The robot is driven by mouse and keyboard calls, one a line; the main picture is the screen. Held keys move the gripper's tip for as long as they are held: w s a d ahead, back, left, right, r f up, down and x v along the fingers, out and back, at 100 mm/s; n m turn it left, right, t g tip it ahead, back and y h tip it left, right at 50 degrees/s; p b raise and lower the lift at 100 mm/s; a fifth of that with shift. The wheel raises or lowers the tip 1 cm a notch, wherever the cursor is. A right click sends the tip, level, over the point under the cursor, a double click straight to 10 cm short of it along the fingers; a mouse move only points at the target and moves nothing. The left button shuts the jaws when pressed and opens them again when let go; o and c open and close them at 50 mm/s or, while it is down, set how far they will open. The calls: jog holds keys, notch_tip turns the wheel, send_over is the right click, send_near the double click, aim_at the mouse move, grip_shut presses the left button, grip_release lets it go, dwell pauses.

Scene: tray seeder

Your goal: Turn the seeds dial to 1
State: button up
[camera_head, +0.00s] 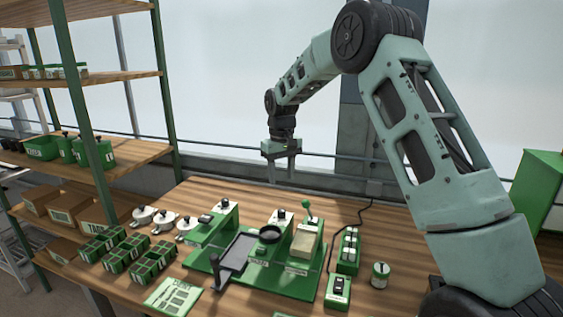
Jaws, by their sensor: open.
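The green tray seeder (203,263) sits on the wooden bench in the middle of the head view. Along its back stand several green housings with small dark knobs on white faces: one at the left (225,204), one in the middle (281,215) and one at the right (309,221). The labels are too small to read, so I cannot tell which is the seeds dial or where any of them points. My gripper (281,178) hangs pointing down above the back of the bench, behind the seeder and apart from it. Its fingers are open and empty.
A green-knobbed lever (307,204) rises by the right knob. A dark tray (236,253) lies on the seeder. White-lidded containers (163,219) and green seed trays (116,247) stand left. A switch box (338,289) and small jar (380,275) stand right. Shelving (119,77) borders the left.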

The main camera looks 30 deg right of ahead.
jog(key=shift+r, duration=2.7)
jog(key=s+a+n+y, duration=0.1)
jog(key=s+a+n, duration=0.1)
jog(key=s+a, duration=0.8)
jog(key=s+a+n, duration=0.2)
jog(key=s+a, duration=0.4)
jog(key=a, duration=0.8)
jog(key=s+a+f+n, duration=0.2)
jog(key=s, duration=0.9)
jog(key=s+a+f+n, duration=0.2)
jog(key=s+a+f, duration=0.1)
jog(key=s, duration=0.9)
jog(key=shift+f, duration=0.25)
jog(key=shift+s, duration=0.1)
